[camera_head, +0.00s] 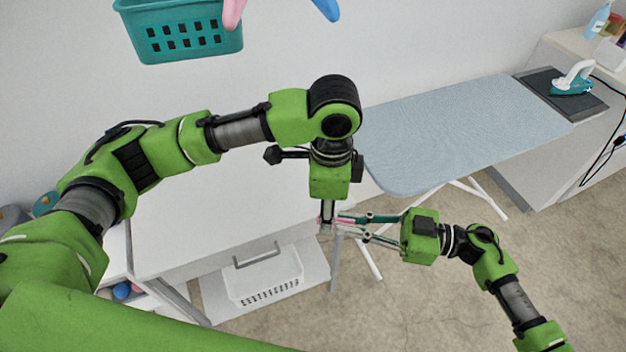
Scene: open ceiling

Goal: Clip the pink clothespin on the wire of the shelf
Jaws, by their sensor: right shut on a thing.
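My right gripper (346,227) reaches in from the right and is shut on a small pink thing that looks like the pink clothespin (346,219). The clothespin is small and partly hidden by the fingers. My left gripper (327,222) points down from above, and its tips are close beside the clothespin; I cannot tell whether they touch it or how far they are open. I cannot make out the wire of the shelf in this view.
A white cabinet (190,220) with a drawer handle stands below my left arm, with a white basket (262,280) under it. A blue ironing board (455,130) is behind my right arm. A teal basket (180,18) is at the top. Bare floor lies at lower right.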

